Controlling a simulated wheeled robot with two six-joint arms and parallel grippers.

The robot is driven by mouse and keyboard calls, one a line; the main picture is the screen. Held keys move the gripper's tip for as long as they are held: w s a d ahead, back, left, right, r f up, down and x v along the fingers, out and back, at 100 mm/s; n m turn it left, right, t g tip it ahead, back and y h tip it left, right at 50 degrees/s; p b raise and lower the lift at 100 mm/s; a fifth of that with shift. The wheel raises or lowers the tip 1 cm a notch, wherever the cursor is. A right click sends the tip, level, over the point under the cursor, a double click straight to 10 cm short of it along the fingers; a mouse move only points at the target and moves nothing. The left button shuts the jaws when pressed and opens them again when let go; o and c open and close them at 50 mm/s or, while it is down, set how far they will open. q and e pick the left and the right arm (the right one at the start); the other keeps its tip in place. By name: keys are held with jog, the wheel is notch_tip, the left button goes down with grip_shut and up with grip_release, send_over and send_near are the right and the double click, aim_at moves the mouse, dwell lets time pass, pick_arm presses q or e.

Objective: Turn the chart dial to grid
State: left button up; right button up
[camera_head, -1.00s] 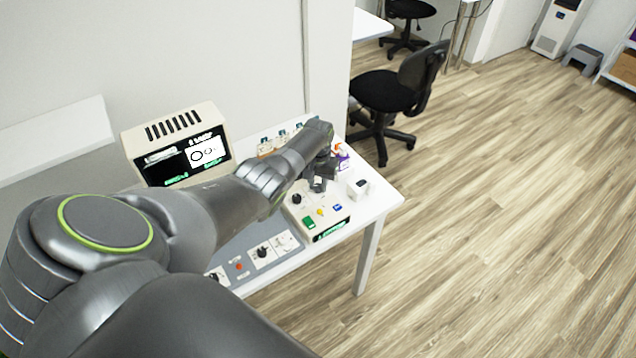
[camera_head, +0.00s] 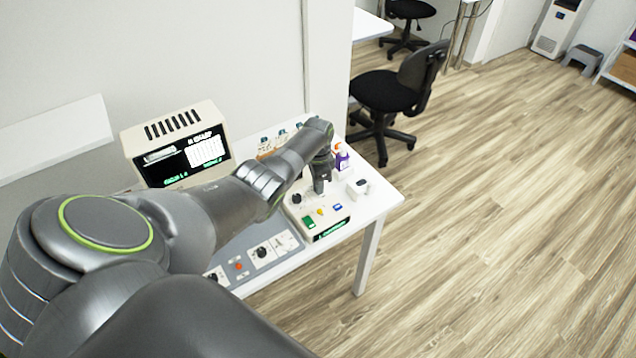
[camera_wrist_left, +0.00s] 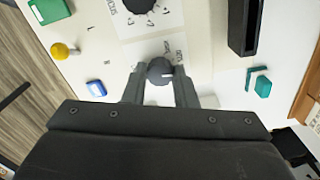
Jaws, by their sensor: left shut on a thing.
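My left gripper (camera_head: 319,188) reaches down onto the cream control box (camera_head: 331,224). In the left wrist view it is shut on a small dark round dial (camera_wrist_left: 160,70), one finger on each side. The dial has a pale pointer mark and small printed labels around it, too small to read surely. In the head view the gripper hides this dial. The monitor (camera_head: 151,170) at the back left shows a white chart patch filled with a grid pattern. My right gripper is not in view.
A larger black knob (camera_wrist_left: 138,4), a green button (camera_wrist_left: 48,10), a yellow knob (camera_wrist_left: 60,50) and a blue switch (camera_wrist_left: 96,88) sit near the held dial. A white device (camera_head: 358,188) and a purple bottle (camera_head: 343,160) stand to the right on the white table (camera_head: 376,205).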

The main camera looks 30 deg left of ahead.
pick_arm(q)
jog(key=shift+m, duration=1.3)
jog(key=o, duration=1)
jog(key=shift+r, duration=0.6)
notch_tip(320, 180, up, 16)
jog(key=b, duration=0.1)
